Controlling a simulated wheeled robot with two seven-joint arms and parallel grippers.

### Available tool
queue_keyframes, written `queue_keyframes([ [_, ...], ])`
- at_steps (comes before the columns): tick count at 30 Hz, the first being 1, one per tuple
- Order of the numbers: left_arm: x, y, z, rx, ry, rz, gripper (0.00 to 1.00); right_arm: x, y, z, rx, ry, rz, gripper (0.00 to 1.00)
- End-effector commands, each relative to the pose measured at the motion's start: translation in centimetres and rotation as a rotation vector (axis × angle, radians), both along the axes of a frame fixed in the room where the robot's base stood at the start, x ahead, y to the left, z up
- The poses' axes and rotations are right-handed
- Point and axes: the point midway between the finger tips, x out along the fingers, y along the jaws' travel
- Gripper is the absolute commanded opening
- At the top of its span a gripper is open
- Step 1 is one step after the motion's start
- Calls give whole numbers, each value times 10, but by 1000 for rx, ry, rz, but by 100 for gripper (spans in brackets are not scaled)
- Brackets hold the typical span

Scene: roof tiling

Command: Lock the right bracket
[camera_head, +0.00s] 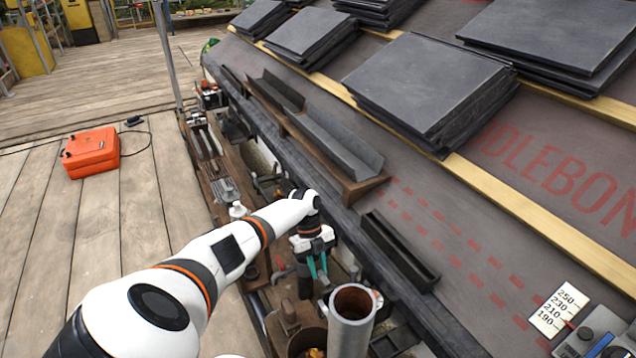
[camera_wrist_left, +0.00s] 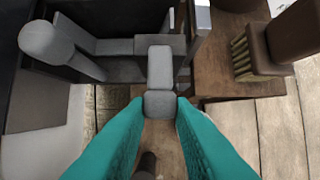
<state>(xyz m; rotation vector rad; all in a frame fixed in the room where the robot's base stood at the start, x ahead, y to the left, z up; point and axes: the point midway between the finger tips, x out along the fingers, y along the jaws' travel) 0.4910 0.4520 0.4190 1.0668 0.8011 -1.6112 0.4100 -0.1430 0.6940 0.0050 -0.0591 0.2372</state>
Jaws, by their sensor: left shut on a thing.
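My left gripper (camera_head: 318,268) reaches down beside the roof's edge, its teal fingers pointing at the workbench area below. In the left wrist view, its two teal fingertips (camera_wrist_left: 161,105) close on the lower block of a grey lever (camera_wrist_left: 160,68), which looks like the bracket's lock. The lever stands before a grey metal bracket part (camera_wrist_left: 112,46). The fingers hide the lever's lower sides. In the head view the arm and gripper hide this bracket. My right gripper is not in view.
A grey gutter length (camera_head: 335,140) lies along the eave, with a shorter dark channel (camera_head: 400,252) nearer. An upright grey pipe (camera_head: 352,318) stands close to the gripper. Slate stacks (camera_head: 430,85) lie on the roof. A red case (camera_head: 91,153) sits on open decking at left.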

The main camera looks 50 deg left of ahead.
Motion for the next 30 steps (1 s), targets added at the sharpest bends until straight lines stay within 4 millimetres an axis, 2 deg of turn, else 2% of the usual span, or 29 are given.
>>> queue_keyframes([
  [14,0,0,-1,-6,3,1,0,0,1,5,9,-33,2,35],
  [15,0,0,-1,-6,3,1,23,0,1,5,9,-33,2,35],
  [19,0,0,-1,-6,3,1,44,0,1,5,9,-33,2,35],
  [30,1,2,6,-5,1,0,44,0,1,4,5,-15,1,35],
])
